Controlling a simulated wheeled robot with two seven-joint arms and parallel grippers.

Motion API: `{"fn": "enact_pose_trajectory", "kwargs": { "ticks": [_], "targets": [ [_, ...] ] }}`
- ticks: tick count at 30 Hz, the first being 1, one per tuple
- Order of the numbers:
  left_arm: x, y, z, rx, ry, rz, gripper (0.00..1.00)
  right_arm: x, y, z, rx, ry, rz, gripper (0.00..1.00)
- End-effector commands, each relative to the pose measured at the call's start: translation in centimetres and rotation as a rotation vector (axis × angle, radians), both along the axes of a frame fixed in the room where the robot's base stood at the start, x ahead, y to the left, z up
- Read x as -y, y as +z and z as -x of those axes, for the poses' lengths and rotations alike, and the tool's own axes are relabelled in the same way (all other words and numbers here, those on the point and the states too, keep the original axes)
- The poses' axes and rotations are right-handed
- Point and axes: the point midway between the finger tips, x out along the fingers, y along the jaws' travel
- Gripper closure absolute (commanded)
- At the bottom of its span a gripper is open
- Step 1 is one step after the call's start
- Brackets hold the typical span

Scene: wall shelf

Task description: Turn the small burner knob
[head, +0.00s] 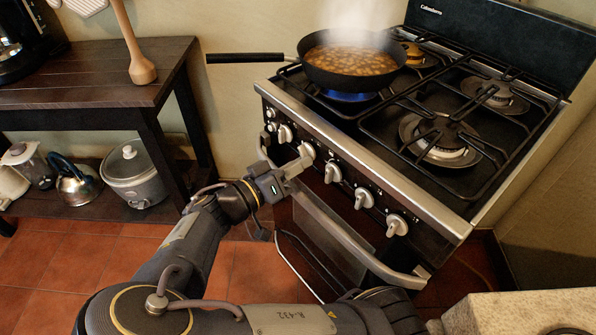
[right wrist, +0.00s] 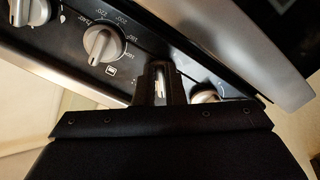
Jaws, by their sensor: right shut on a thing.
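The black stove (head: 430,215) has a row of silver knobs along its front panel. My right gripper (head: 297,166) is at the panel's left part, shut on a stove knob (head: 307,150), whose top shows just above the fingertips. In the right wrist view the dark fingers (right wrist: 160,84) are close together with a light strip between them. A dial with numbers around it (right wrist: 103,42) is left of the fingers, and another silver knob (right wrist: 207,95) is partly hidden to their right. I cannot tell which knob serves the small burner. My left gripper is not in view.
A steaming pan of food (head: 350,65) sits over a blue flame (head: 349,96), its handle (head: 245,58) reaching left. The oven handle bar (head: 345,238) runs below the knobs. A dark wooden shelf (head: 95,72) stands left; a pale counter (head: 530,312) is at lower right.

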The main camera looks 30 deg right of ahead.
Motion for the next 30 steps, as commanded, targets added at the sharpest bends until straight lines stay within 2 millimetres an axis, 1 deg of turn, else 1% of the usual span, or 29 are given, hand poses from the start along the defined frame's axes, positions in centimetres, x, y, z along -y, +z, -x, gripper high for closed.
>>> {"fn": "enact_pose_trajectory", "kwargs": {
  "ticks": [1, 15, 21, 30],
  "targets": [
    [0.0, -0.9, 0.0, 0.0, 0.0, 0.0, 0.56, -0.1, -0.5, -0.1, 0.047, 0.001, -0.006, 1.0],
    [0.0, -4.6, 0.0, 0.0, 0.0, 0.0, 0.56, -0.1, -0.7, -0.6, 0.454, 0.001, -0.073, 1.0],
    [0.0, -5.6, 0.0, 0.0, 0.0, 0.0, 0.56, -0.2, -0.6, -0.8, 0.571, 0.001, -0.093, 1.0],
    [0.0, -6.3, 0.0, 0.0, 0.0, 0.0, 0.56, -0.1, -0.4, -0.8, 0.659, -0.001, -0.108, 1.0]
  ]
}}
